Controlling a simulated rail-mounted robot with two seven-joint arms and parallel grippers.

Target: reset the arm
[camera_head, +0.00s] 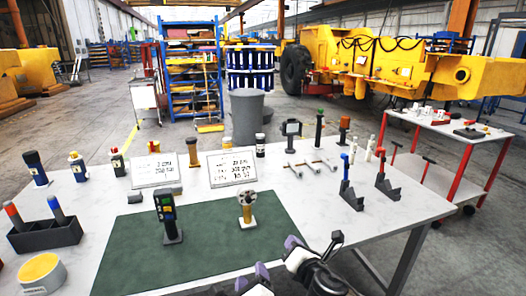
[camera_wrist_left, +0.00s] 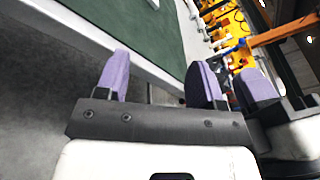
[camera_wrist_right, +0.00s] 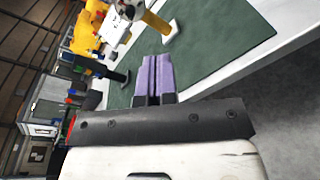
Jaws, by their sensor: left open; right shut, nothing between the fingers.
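My left gripper (camera_head: 251,278) is at the bottom of the head view by the front edge of the green mat, its two purple fingers apart with nothing between them. In the left wrist view its fingers (camera_wrist_left: 163,80) also stand apart. My right gripper (camera_head: 292,243) is close beside it on the right, over the mat's front right corner. In the right wrist view its purple fingers (camera_wrist_right: 153,76) are pressed together and empty. A purple finger of my right gripper (camera_wrist_left: 257,88) shows right of my left gripper's fingers in the left wrist view.
The green mat (camera_head: 150,262) holds a black handheld device (camera_head: 167,215) and a yellow post with a round pale head (camera_head: 247,208). A dark holder (camera_head: 45,236) and a yellow-topped round tub (camera_head: 41,270) stand left. Blue and red-tipped black stands (camera_head: 350,195) are right. The mat's middle is clear.

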